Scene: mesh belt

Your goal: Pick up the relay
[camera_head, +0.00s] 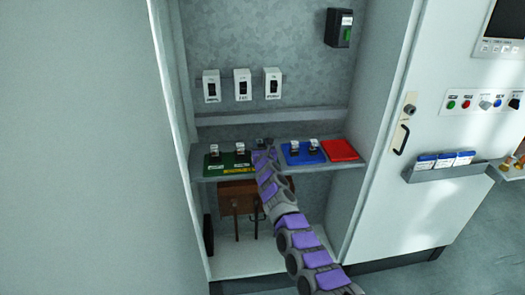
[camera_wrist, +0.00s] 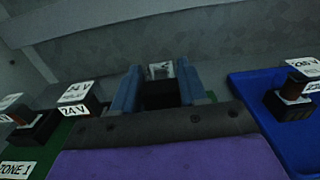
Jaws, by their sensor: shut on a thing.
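My gripper (camera_head: 263,149) is over the shelf between the green mat and the blue mat. In the wrist view its two blue-grey fingers (camera_wrist: 158,92) are shut on a small dark relay with a pale top (camera_wrist: 160,71). I cannot tell whether this relay touches the shelf. Two relays marked 24 V stand on the green mat: one on the left (camera_head: 214,150) and one on the right (camera_head: 240,149), which also shows in the wrist view (camera_wrist: 78,98). Two more relays, one left (camera_head: 294,147) and one right (camera_head: 313,144), stand on the blue mat.
The green mat (camera_head: 226,168), blue mat (camera_head: 302,159) and bare red mat (camera_head: 340,149) lie on a narrow grey shelf (camera_head: 205,173) inside a cabinet. Cabinet walls stand on both sides. White switches (camera_head: 242,85) are on the back panel.

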